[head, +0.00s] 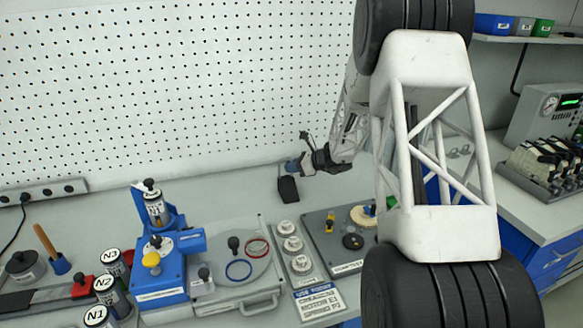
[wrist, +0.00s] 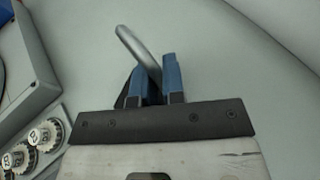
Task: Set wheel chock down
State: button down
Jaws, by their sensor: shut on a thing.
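The wheel chock (head: 288,189) is a small black block at the back of the bench, near the pegboard wall. My gripper (head: 293,166) is just above it in the head view, with blue fingers. In the wrist view my gripper (wrist: 159,80) is shut on the chock's curved grey handle (wrist: 136,44), which sticks out past the fingertips. Most of the chock's dark body is hidden behind the fingers there. I cannot tell whether its underside touches the bench.
The grey bench (head: 240,203) is clear around the chock. In front stand a blue fixture (head: 160,277), a grey plate with rings (head: 262,285), a row of white knobs (head: 291,243) and a dark tray (head: 320,232). The pegboard (head: 170,90) rises behind.

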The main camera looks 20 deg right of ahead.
jog(key=shift+f, duration=0.1)
jog(key=c, duration=1.2)
grip_release()
jog(key=shift+s+d+r, duration=0.1)
jog(key=shift+d+r, duration=0.05)
jog(key=shift+r, duration=0.05)
jog(key=v, duration=1.1)
jog(key=shift+s+d+r, duration=0.1)
jog(key=shift+s+d, duration=0.1)
jog(key=shift+d, duration=0.05)
